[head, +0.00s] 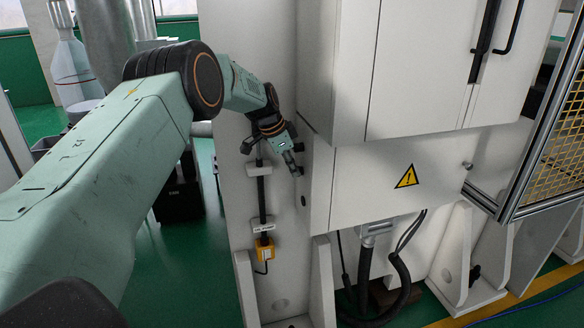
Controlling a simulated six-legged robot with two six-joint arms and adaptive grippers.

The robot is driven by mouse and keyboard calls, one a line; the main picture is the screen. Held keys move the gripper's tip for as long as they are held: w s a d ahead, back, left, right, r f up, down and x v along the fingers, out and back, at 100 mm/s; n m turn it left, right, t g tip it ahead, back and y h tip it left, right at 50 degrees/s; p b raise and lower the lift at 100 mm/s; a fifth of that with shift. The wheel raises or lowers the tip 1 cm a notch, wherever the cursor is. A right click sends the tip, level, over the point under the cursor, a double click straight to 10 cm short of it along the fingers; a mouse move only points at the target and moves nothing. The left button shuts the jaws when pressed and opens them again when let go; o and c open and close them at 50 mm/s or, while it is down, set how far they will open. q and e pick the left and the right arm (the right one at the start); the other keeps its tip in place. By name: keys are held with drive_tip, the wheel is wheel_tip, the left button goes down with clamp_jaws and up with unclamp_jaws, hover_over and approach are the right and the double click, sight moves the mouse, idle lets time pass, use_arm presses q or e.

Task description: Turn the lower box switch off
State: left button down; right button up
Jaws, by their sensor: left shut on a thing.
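The lower box (372,178) is white, carries a yellow warning triangle and sits under the larger cabinet. My left gripper (295,167) is at the left side of this box, where my arm reaches in from the left. Its fingers look shut on a small part there, which appears to be the lower box switch. The fingers and the small size hide the switch's shape and its setting. A dark round spot shows on the box side just below the gripper. My right gripper is not in view.
A yellow box (264,249) with a black cable hangs low on the white panel left of the lower box. Black hoses (398,270) run below the box. A framed mesh guard (560,130) stands at the right. Green floor (175,270) shows below my left arm.

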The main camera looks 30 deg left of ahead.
use_arm(q)
drive_tip(key=shift+w+r, duration=0.1)
drive_tip(key=c, duration=1.4)
unclamp_jaws()
drive_tip(key=shift+d, duration=0.1)
drive_tip(key=v, duration=1.2)
drive_tip(key=shift+o, duration=0.4)
